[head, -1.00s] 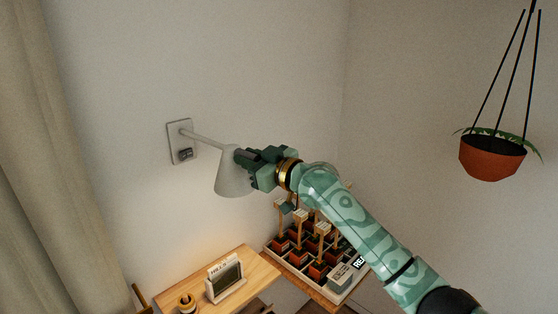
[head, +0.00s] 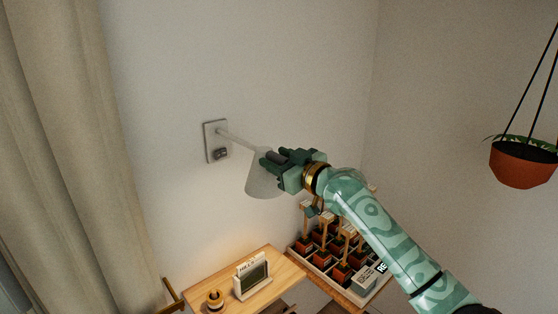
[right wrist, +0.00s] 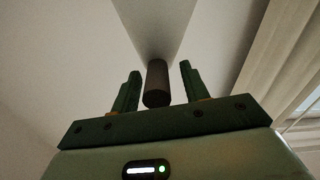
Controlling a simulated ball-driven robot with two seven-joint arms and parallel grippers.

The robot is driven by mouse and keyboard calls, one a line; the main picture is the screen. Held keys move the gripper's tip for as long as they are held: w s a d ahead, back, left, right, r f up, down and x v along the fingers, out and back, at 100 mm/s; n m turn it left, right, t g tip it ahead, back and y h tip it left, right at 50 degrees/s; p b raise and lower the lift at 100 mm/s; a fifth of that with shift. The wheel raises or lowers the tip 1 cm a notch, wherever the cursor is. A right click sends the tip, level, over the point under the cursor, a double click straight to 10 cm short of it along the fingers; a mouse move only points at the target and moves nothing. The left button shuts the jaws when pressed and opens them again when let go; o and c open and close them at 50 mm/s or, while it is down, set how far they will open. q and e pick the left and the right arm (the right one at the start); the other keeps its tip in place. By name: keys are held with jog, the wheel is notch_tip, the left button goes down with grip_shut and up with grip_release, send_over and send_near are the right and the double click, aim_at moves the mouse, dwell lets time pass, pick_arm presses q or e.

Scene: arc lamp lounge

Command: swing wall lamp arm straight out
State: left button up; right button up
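The wall lamp has a pale plate (head: 209,145) on the wall, a thin arm (head: 243,139) slanting right and down from it in the head view, and a pale conical shade (head: 262,183) at the arm's end. My right gripper (head: 270,161) is at the shade's upper right and hides part of it. In the right wrist view, a dark cylindrical grip (right wrist: 156,84) below the pale shade (right wrist: 157,25) sits between my right gripper's fingers (right wrist: 157,88). The fingers stand apart, with a gap on each side of the grip. My left gripper is not in view.
Below the lamp, a wooden surface (head: 232,285) bears a small framed display (head: 252,277) and a round yellowish object (head: 214,301). A tray of small potted plants (head: 333,262) lies under my right arm. A curtain (head: 65,150) hangs left; a hanging pot (head: 523,165) is at right.

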jog(key=shift+s+d+f, duration=0.1)
jog(key=shift+d, duration=0.1)
jog(key=b+v, duration=0.2)
jog(key=v, duration=1.4)
jog(key=shift+b, duration=0.3)
jog(key=shift+a, duration=0.1)
